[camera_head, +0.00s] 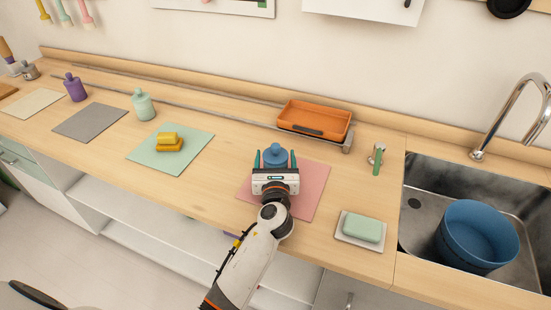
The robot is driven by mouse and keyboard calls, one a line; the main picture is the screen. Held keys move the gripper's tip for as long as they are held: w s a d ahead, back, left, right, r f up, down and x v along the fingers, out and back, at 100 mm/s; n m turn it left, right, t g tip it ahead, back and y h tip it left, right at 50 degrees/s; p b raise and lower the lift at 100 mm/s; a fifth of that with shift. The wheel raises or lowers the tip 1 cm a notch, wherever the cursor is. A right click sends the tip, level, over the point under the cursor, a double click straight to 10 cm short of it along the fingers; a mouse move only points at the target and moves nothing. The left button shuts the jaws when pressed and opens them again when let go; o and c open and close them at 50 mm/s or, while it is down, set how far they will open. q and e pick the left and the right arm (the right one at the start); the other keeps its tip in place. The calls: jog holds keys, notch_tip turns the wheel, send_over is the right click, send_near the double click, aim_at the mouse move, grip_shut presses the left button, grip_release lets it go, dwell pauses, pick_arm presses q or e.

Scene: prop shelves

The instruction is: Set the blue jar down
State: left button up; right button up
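The blue jar (275,154) has a rounded body and a small knob on top. It is upright at the upper part of the pink mat (312,190); its base is hidden behind my gripper. My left gripper (275,160) reaches over the mat from below. Its two teal fingers stand on either side of the jar, with a small gap showing on each side, so it looks open around the jar. My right gripper is not in view.
An orange tray (315,119) sits behind the jar. A green mat (190,159) with yellow blocks (168,142) lies left.

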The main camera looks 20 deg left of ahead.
pick_arm(q)
jog(key=shift+r, duration=0.25)
jog(key=v, duration=1.2)
jog(key=shift+b, duration=0.35)
jog(key=shift+s+f, duration=0.1)
jog(key=shift+f, duration=0.05)
